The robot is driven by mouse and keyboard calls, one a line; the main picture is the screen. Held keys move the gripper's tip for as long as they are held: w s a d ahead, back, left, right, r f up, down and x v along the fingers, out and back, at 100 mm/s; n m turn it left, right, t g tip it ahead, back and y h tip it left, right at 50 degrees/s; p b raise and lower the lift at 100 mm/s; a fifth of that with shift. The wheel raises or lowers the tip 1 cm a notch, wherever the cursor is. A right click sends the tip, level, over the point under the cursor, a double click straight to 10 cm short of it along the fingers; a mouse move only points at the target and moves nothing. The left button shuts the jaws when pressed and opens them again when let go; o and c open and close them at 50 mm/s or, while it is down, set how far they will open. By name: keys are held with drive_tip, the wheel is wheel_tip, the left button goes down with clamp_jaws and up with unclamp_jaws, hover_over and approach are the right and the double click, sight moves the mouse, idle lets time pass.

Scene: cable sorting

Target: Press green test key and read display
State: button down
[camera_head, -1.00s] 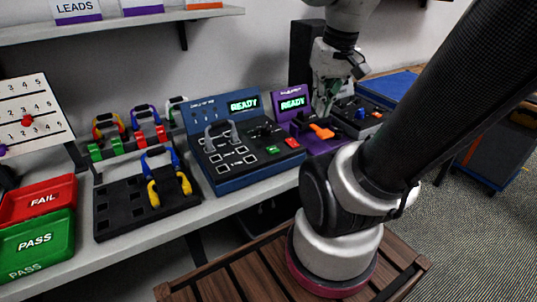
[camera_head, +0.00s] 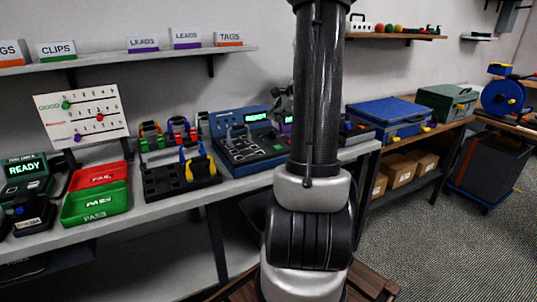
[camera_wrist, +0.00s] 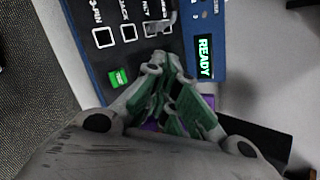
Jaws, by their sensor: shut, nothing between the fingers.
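The blue tester (camera_head: 226,158) stands on the bench, with a grid of sockets on its top. Its display (camera_wrist: 204,57) is lit and reads READY in green; it also shows in the head view (camera_head: 256,117). The green test key (camera_wrist: 118,77) is at the left of the wrist view, near the tester's edge. My gripper (camera_wrist: 166,75) is shut and empty above the tester panel. Its fingers appear between the green key and the display, and I see no contact with the key. In the head view my arm hides most of the gripper.
A board of black slots (camera_head: 165,190) with colored cables stands left of the tester. Red (camera_head: 98,175) and green (camera_head: 94,205) trays lie further left. A purple device is mostly hidden behind my arm. A blue case (camera_head: 390,117) stands at the right.

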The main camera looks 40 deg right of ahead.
drive_tip(key=shift+w+d+r+m+h, duration=0.15)
drive_tip(key=shift+w+r+m+h, duration=0.15)
drive_tip(key=shift+m, duration=0.6)
drive_tip(key=shift+f, duration=0.15)
drive_tip(key=shift+f, duration=4.35)
drive_tip(key=shift+f, duration=0.4)
